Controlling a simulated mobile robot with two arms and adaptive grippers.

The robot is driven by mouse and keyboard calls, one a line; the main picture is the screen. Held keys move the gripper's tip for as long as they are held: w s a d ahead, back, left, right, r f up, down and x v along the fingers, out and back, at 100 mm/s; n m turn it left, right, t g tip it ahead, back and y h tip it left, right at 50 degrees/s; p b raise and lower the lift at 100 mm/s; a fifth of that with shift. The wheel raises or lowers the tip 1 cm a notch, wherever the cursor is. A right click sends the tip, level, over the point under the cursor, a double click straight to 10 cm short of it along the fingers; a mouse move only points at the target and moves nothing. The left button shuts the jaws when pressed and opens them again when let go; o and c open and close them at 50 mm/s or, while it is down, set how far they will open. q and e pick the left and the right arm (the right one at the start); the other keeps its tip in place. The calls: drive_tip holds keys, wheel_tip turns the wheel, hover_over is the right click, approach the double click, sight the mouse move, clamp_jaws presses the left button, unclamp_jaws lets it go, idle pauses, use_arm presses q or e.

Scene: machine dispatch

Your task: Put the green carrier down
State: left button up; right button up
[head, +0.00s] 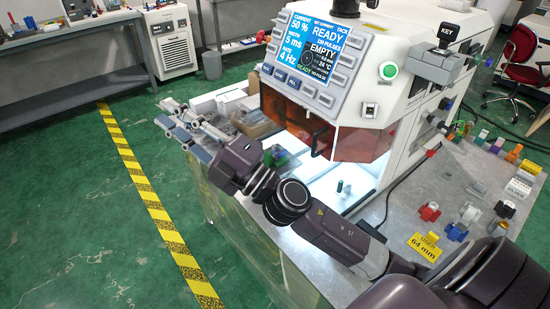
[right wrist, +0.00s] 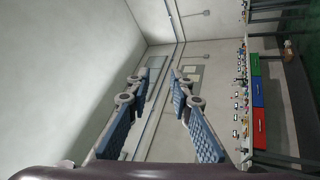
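A small green block with a darker top (head: 278,156) sits on the bench just beyond my right wrist; it may be the green carrier, but I cannot tell for sure. A small green upright piece (head: 340,186) stands on the lit white surface in front of the machine opening. My right gripper (head: 178,120) reaches out past the bench's left edge, above the floor, away from both green things. In the right wrist view its blue-padded fingers (right wrist: 160,80) stand apart with nothing between them. My left gripper is not in view.
The machine (head: 390,75) shows READY and EMPTY on its screen (head: 318,48). Red (head: 430,211), white (head: 468,213) and blue (head: 456,231) pieces stand on the right of the bench, near a yellow 64 mm label (head: 425,247). The floor at left is clear.

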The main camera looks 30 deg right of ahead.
drive_tip(key=s+a+n+g+y, duration=0.2)
drive_tip(key=a+n+g+y, duration=0.45)
drive_tip(key=n, duration=0.45)
drive_tip(key=n+g+h, duration=0.5)
drive_tip(key=g+h, duration=0.4)
drive_tip(key=h, duration=0.9)
approach(268, 153)
drive_tip(key=f, duration=0.2)
drive_tip(key=p+x, duration=0.1)
drive_tip(key=x, duration=0.1)
drive_tip(key=p+x, duration=0.1)
drive_tip(key=x, duration=0.1)
drive_tip(key=p+x, duration=0.1)
drive_tip(key=x, duration=0.1)
drive_tip(key=shift+w+r, duration=0.15)
drive_tip(key=shift+w, duration=0.1)
drive_tip(key=shift+w+f, duration=0.2)
drive_tip(key=shift+f, duration=0.25)
clamp_jaws()
